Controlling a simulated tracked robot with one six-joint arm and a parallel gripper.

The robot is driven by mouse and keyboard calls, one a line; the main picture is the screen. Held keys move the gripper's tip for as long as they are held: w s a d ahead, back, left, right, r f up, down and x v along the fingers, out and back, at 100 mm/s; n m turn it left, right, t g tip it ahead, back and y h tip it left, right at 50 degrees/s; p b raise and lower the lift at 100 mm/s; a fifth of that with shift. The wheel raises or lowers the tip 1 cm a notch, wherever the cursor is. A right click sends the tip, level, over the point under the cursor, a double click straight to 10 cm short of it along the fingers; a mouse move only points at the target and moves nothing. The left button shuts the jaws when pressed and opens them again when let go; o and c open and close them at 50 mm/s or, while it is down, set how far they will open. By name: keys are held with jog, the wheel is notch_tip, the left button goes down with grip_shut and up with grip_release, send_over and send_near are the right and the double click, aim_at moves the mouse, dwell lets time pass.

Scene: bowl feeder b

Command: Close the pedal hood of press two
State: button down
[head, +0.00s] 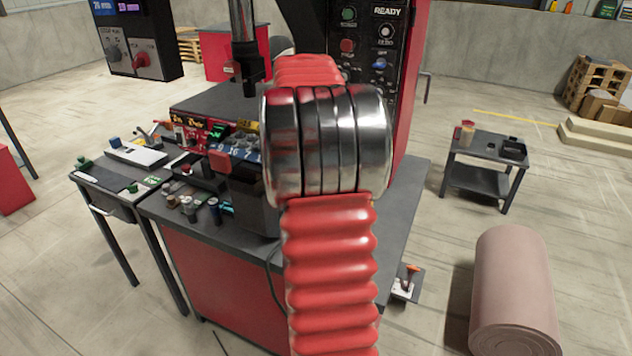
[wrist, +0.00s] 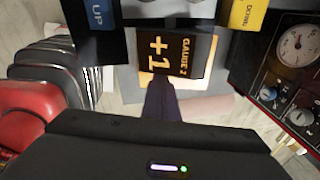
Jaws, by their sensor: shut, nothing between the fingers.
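A small pedal unit (head: 406,284) with an orange-red upright part and a pale base stands on the floor, right of the red-sided bench. I cannot tell which part of it is the hood or how the hood stands. The press (head: 380,40) has a black panel marked READY; I see no press number on it. My gripper (wrist: 160,88) shows in the wrist view with its dark fingers together and empty, in front of a black sign marked GAUGE 2 +1 (wrist: 172,52). In the head view my red arm hides my gripper.
A blue UP key (wrist: 97,15), a yellow DOWN key (wrist: 246,14) and a dial panel (wrist: 290,50) are close around my gripper. The bench (head: 215,290) carries many small parts. A low table (head: 485,147) and a pink roll (head: 515,290) stand right, with open floor between.

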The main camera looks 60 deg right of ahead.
jog(key=r, duration=0.3)
jog(key=a+r, duration=0.1)
jog(key=shift+w+r, duration=0.25)
jog(key=shift+r, duration=0.15)
jog(key=shift+s, duration=0.1)
